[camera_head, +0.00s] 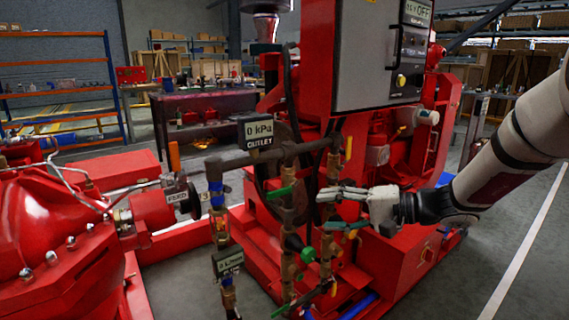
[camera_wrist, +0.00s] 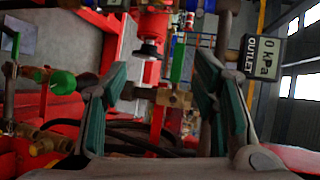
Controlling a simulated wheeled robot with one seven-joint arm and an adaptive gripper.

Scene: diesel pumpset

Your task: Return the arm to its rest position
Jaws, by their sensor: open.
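My arm (camera_head: 500,155) reaches in from the right in the head view. My gripper (camera_head: 335,208) is in front of the pipework of the red pumpset (camera_head: 270,240), close to the valves. In the wrist view its two green-padded fingers (camera_wrist: 165,105) stand apart. A brass fitting (camera_wrist: 172,97) with a green lever (camera_wrist: 178,62) shows between them, and nothing is visibly held. Whether a finger touches the pipework I cannot tell. The same kind of green lever (camera_head: 281,193) shows left of the gripper in the head view.
A grey control box (camera_head: 365,60) stands above the gripper. The outlet gauge (camera_head: 258,131) reads 0 kPa. A lower gauge (camera_head: 228,262) hangs at the left pipe. A red machine (camera_head: 60,240) fills the left. Open grey floor (camera_head: 520,255) lies at the right, under my arm.

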